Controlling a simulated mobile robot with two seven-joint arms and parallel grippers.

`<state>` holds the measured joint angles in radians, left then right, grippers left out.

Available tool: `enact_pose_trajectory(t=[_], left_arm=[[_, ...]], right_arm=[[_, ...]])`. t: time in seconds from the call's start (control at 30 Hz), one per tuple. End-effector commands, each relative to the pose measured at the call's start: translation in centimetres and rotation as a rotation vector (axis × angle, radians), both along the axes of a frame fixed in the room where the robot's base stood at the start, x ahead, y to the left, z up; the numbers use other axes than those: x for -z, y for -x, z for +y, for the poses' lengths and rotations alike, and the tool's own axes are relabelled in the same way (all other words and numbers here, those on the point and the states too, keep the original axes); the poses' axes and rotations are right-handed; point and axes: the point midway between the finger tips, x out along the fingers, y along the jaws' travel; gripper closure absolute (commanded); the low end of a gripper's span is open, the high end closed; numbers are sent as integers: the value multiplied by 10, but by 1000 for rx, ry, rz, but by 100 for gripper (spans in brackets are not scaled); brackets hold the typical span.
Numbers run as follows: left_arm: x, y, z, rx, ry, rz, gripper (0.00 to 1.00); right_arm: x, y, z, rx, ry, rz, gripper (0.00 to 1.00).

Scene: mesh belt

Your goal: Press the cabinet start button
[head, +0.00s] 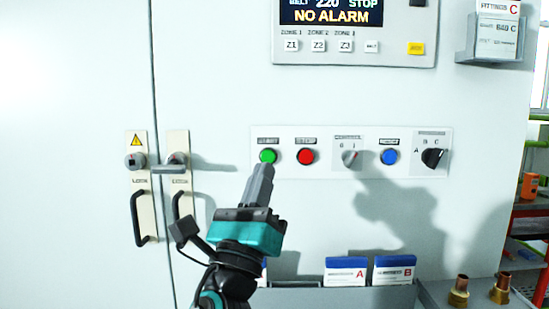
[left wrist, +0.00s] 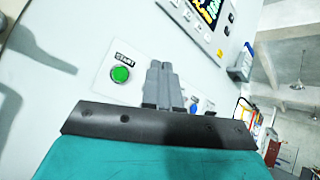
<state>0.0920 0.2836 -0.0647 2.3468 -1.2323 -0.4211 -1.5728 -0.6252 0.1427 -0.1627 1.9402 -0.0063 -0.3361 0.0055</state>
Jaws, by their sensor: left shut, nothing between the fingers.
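The green start button (head: 268,156) sits at the left end of a white control strip on the pale cabinet (head: 210,80). In the left wrist view the green button (left wrist: 121,74) shows under a label reading START, left of my fingers. My left gripper (head: 264,168) is shut and empty. In the head view its fingertips are just below the green button; I cannot tell whether they touch it. In the left wrist view the fingertips (left wrist: 160,65) appear to the right of the button. My right gripper is not in view.
A red button (head: 305,157), a selector switch (head: 350,157), a blue button (head: 389,157) and a black rotary knob (head: 433,157) share the strip. A display panel (head: 350,50) reads NO ALARM above. Door handles (head: 138,215) stick out at left. A card holder (head: 340,300) is below.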

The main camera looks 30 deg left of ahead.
Motion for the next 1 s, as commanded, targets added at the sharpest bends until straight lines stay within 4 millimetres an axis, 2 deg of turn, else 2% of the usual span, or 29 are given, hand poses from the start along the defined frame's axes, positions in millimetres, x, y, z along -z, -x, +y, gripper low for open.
enact_pose_trajectory(t=[0.27, 0.73, 1.0], left_arm=[[1, -6, 3, 2, 1, 2, 100], [2, -58, 35, 3, 2, 1, 100], [1, -74, 45, 3, 3, 1, 100]], right_arm=[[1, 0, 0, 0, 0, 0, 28], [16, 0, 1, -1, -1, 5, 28], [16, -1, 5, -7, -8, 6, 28]])
